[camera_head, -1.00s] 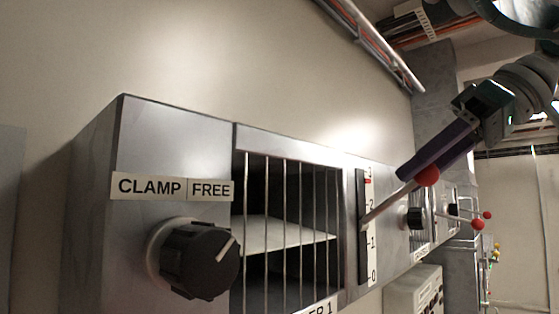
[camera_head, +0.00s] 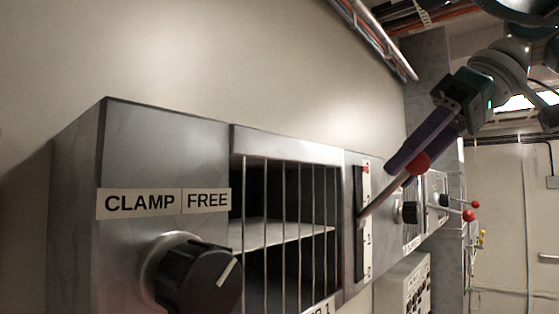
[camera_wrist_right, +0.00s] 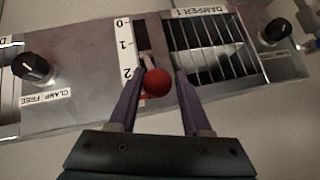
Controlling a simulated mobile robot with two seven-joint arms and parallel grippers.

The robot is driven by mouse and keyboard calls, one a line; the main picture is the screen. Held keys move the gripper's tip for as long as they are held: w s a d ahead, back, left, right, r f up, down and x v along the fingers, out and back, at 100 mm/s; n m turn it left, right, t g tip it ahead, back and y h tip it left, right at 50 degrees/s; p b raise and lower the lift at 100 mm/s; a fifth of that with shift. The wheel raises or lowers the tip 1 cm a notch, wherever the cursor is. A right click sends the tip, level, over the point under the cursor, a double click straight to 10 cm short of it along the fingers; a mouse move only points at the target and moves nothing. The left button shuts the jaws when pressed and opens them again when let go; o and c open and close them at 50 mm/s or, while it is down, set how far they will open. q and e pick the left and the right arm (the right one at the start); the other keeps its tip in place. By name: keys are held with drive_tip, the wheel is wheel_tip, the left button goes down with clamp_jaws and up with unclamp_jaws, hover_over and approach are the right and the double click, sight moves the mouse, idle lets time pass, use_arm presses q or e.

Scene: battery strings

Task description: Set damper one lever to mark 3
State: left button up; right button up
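The damper one lever, a metal rod with a red ball knob (camera_head: 418,163), sticks out of a dark slot beside a white scale (camera_head: 367,240) marked 0 at the bottom to 3 at the top. In the head view the rod leaves the slot between marks 1 and 2. A small red mark shows near the 3. My right gripper (camera_head: 398,164) has its purple fingers at the knob. In the right wrist view the knob (camera_wrist_right: 157,82) lies between the two parted fingers, close to the left one, with a gap on the right. My left gripper is not in view.
Left of the scale is the barred DAMPER 1 opening (camera_head: 290,230). Farther left is a black CLAMP/FREE knob (camera_head: 195,275). More black knobs (camera_head: 408,212) and red-tipped levers (camera_head: 468,215) stand farther along the panel. A conduit with cables (camera_head: 375,40) runs above.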

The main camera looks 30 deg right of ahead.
drive_tip(key=shift+o, duration=1.4)
drive_tip(key=shift+d+r, duration=0.1)
drive_tip(key=v, duration=1)
